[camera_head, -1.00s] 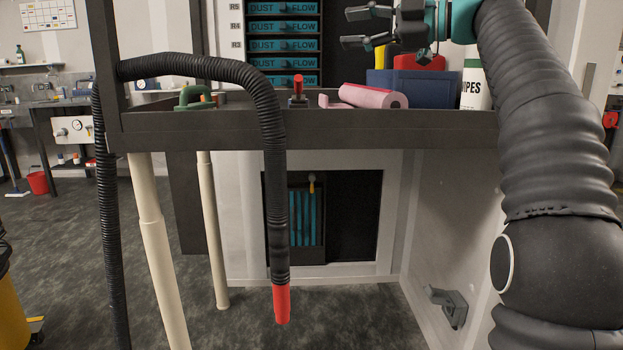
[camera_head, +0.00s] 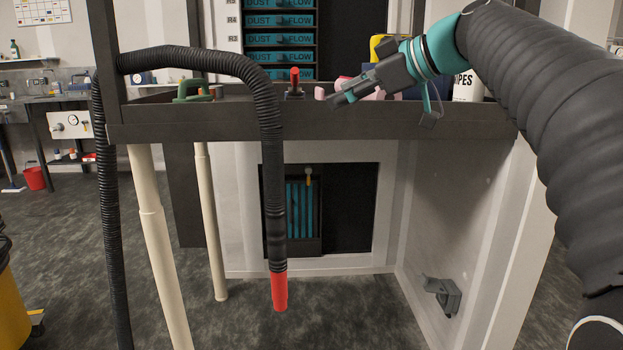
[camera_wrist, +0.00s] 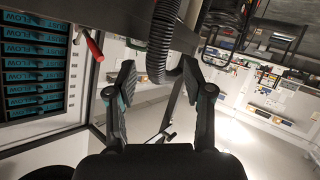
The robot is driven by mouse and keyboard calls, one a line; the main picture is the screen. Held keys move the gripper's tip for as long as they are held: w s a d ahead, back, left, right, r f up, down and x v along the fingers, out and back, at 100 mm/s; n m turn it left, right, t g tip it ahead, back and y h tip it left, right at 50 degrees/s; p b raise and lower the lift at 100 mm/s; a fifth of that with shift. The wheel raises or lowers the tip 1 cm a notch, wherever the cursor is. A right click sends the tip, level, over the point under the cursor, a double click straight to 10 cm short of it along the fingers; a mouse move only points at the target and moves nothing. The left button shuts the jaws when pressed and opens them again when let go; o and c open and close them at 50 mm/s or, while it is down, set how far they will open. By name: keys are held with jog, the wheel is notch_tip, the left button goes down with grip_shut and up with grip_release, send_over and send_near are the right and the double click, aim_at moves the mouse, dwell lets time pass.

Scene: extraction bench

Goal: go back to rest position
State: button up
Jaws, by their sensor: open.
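My gripper (camera_head: 345,98) is in front of the right part of the bench in the head view, at about the height of the bench top, pointing left and slightly down. In the wrist view my gripper (camera_wrist: 158,88) has its two fingers spread wide apart with nothing held between them. The black ribbed hose (camera_wrist: 162,40) shows beyond the fingertips there. Parts of the pink roll (camera_head: 373,92) and the blue bin behind it are hidden by my gripper.
The hose (camera_head: 272,150) hangs over the bench's front edge (camera_head: 400,122), its red end (camera_head: 280,291) free above the floor. A red-handled lever (camera_head: 295,82) and a green clamp-like object (camera_head: 193,90) are on the bench. Teal drawers (camera_head: 281,40) stand behind. A wipes tub (camera_head: 467,84) is at right.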

jog(key=s+d+f+m+h, duration=0.3)
jog(key=s+f, duration=0.6)
jog(key=f, duration=0.3)
jog(key=s+d+f+m+g+h, duration=0.1)
jog(key=s+d+f+m+h, duration=0.2)
jog(key=s+f+m, duration=0.3)
jog(key=s+d+f+m+g+h, duration=0.1)
jog(key=s+d+f+m+h, duration=0.2)
jog(key=s+f, duration=0.9)
notch_tip(320, 180, down, 8)
jog(key=shift+d+f+m+h, duration=0.15)
jog(key=shift+d+m+h, duration=0.15)
jog(key=shift+m+h, duration=0.7)
